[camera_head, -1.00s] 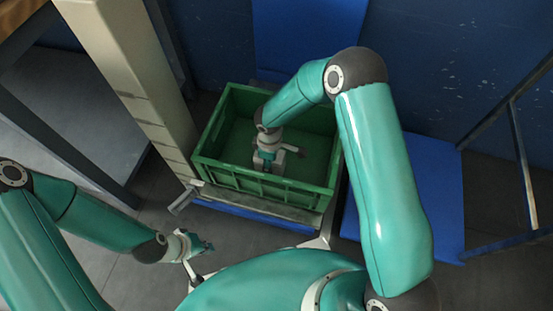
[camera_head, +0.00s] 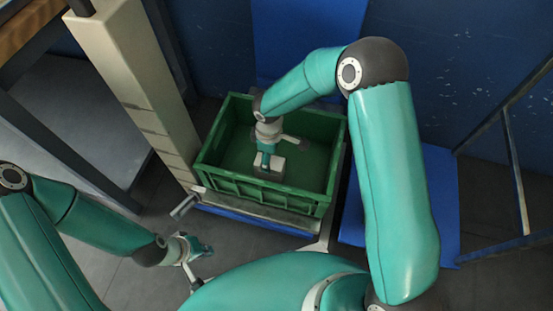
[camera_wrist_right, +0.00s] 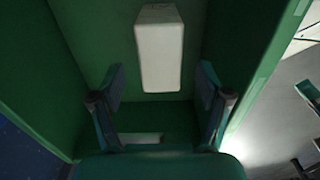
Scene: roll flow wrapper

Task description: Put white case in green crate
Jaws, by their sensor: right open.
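The white case (camera_wrist_right: 160,48) lies on the floor of the green crate (camera_wrist_right: 48,75) in the right wrist view. In the head view it is a pale block (camera_head: 276,174) inside the green crate (camera_head: 262,191), just under my right gripper (camera_head: 265,159). My right gripper (camera_wrist_right: 161,88) is open, its two dark fingers apart, with the case beyond and between their tips and apparently free of them. My left gripper (camera_head: 196,249) hangs low at the left, outside the crate. It is small and seen edge-on, so its opening is unclear.
The crate stands on a blue-edged support (camera_head: 255,222). A beige post (camera_head: 140,85) rises close to its left. Blue panels (camera_head: 425,205) lie to the right and behind, with a dark metal frame (camera_head: 515,170) farther right. Grey floor is bare at lower left.

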